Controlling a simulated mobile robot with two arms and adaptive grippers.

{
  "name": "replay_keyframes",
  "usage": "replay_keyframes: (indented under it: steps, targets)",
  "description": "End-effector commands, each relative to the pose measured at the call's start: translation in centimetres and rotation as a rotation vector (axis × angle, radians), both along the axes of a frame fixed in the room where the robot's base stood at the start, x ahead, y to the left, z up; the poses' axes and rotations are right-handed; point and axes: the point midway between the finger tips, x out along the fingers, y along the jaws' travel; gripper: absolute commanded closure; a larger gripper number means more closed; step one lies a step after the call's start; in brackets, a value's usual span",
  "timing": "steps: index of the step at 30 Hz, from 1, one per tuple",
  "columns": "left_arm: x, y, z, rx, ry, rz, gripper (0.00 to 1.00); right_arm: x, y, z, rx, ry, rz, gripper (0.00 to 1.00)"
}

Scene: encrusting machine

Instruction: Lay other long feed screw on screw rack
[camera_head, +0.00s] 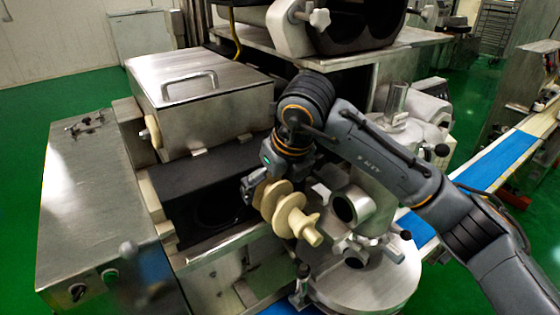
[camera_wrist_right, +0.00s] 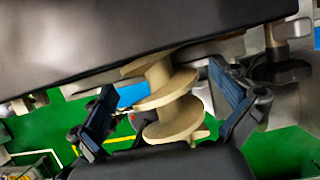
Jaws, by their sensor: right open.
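A cream-coloured long feed screw (camera_head: 289,210) with broad spiral flights is in the middle of the head view, sloping down to the right, its shaft end bare. My right gripper (camera_head: 262,184) is at the screw's upper left end, partly hidden by the wrist and the screw. In the right wrist view the screw (camera_wrist_right: 168,100) passes between the two spread fingers of the open gripper (camera_wrist_right: 168,106), with gaps visible on both sides. The screw's far end is hidden there by a dark surface. I cannot make out a screw rack. My left gripper is not in view.
A steel box with a handled lid (camera_head: 200,90) stands behind left, above a dark trough (camera_head: 190,185). A steel control cabinet (camera_head: 95,200) is at left. A round steel disc (camera_head: 370,285) and metal fittings stand close right of the screw. A blue conveyor belt (camera_head: 500,160) runs at right.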

Motion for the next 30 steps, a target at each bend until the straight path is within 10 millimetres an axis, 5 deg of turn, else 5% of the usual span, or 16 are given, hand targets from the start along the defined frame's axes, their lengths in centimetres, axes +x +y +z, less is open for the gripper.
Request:
replay_keyframes:
  steps: [4, 19, 30]
  targets:
    - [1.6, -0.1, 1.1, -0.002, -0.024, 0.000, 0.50, 0.6, 0.5, -1.8, 0.001, 0.002, 0.001, 0.00]
    - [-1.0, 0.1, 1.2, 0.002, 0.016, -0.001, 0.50, 1.1, 0.8, -3.3, 0.001, -0.001, 0.002, 0.02]
    - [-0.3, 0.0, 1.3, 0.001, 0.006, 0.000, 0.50, 1.1, 0.8, -3.3, 0.001, -0.001, 0.001, 0.74]
